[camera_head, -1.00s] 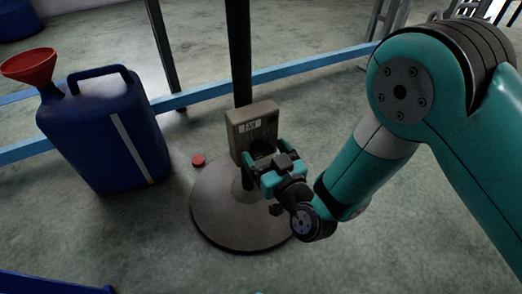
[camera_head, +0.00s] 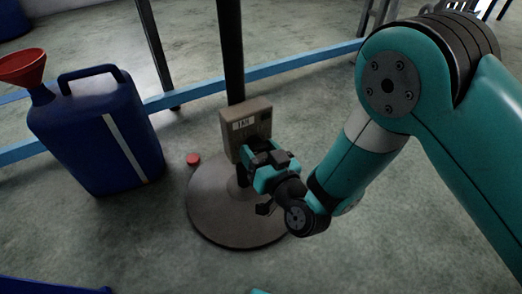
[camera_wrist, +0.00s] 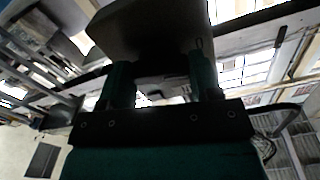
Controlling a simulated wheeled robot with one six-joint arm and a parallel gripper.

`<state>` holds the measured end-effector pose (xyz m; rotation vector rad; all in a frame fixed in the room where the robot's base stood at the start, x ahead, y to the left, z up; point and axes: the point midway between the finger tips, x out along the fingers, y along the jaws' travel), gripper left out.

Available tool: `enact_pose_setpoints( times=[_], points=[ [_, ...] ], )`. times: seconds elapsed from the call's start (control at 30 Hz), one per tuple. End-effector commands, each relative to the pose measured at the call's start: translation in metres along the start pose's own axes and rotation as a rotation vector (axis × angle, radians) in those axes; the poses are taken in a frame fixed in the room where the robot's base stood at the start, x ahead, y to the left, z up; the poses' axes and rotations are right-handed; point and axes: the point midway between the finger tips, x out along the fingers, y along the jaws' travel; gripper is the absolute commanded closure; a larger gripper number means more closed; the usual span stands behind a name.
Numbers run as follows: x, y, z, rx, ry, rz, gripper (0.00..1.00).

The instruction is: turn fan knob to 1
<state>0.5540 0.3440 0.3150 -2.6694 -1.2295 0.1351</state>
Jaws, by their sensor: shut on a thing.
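The fan control box (camera_head: 246,123) is a grey-brown box with a white label reading FAN, mounted on the black pole above a round base (camera_head: 212,207). My gripper (camera_head: 258,156) is at the lower front of the box, its fingers shut on the fan knob. The knob is hidden behind my gripper, so its setting cannot be read. In the wrist view my two teal fingers (camera_wrist: 160,85) reach up to the dark box (camera_wrist: 150,30), one on each side of its lower part.
A blue jerrycan (camera_head: 100,140) with a red funnel (camera_head: 22,68) stands at the left. A small red cap (camera_head: 193,159) lies on the floor beside the round base. A blue rail (camera_head: 285,69) runs behind the pole. The floor in front of the base is clear.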

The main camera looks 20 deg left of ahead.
Motion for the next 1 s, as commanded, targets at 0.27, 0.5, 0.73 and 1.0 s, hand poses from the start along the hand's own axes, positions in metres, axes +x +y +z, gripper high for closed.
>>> enact_pose_setpoints(
  times=[0.27,0.5,0.73,1.0],
  points=[
    [0.001,-0.0016,0.0014,0.26,-0.002,-0.005,0.66],
    [0.0012,-0.0017,0.0016,0.481,-0.001,-0.005,0.66],
    [0.001,-0.0018,0.0018,0.655,-0.003,-0.005,0.66],
    [0.0009,-0.0023,0.0011,0.782,-0.004,-0.006,0.66]
  ],
)
